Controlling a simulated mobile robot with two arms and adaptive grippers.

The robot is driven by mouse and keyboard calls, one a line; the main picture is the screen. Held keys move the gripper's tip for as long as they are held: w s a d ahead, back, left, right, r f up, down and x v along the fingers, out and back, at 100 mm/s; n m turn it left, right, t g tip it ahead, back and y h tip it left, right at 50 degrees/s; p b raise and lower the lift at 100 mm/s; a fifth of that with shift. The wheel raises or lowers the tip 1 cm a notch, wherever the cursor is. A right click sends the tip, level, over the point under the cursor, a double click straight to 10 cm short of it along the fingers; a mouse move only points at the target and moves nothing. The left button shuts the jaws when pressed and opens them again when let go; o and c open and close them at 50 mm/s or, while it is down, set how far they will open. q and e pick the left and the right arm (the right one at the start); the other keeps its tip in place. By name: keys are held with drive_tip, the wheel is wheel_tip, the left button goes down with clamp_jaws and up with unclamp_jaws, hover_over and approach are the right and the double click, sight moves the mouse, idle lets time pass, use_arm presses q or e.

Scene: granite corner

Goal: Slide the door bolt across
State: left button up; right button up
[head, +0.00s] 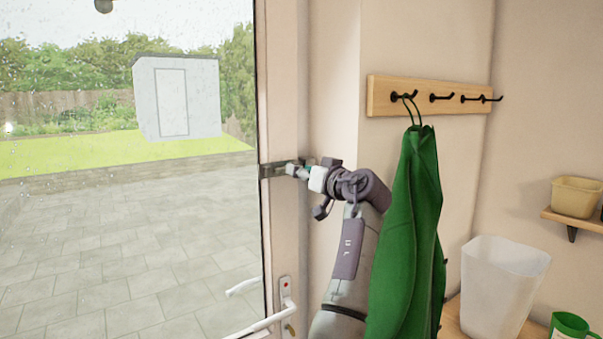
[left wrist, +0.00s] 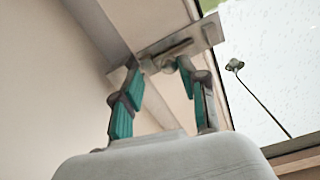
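The metal door bolt (head: 272,170) is mounted on the edge of the pale door (head: 283,230), well above the handle. In the left wrist view the bolt plate (left wrist: 205,32) runs across the top, with its bar between and just beyond my fingertips. My left gripper (head: 298,170) is at the bolt, reaching from the right. In the left wrist view its two teal-padded fingers (left wrist: 158,68) stand apart, one on each side of the bolt's near end. I cannot tell whether either finger touches it. My right gripper is not in view.
A green garment (head: 410,220) hangs from a wooden hook rail (head: 385,96) right beside my arm. The door handle (head: 265,322) is below the bolt.

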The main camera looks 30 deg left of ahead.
use_arm(q)
drive_tip(key=v, duration=1.2)
drive_tip(key=shift+s+d, duration=0.25)
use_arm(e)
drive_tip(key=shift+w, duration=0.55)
use_arm(q)
drive_tip(key=shift+a, duration=0.1)
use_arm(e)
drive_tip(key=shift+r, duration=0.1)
use_arm(q)
drive_tip(key=shift+f, duration=0.1)
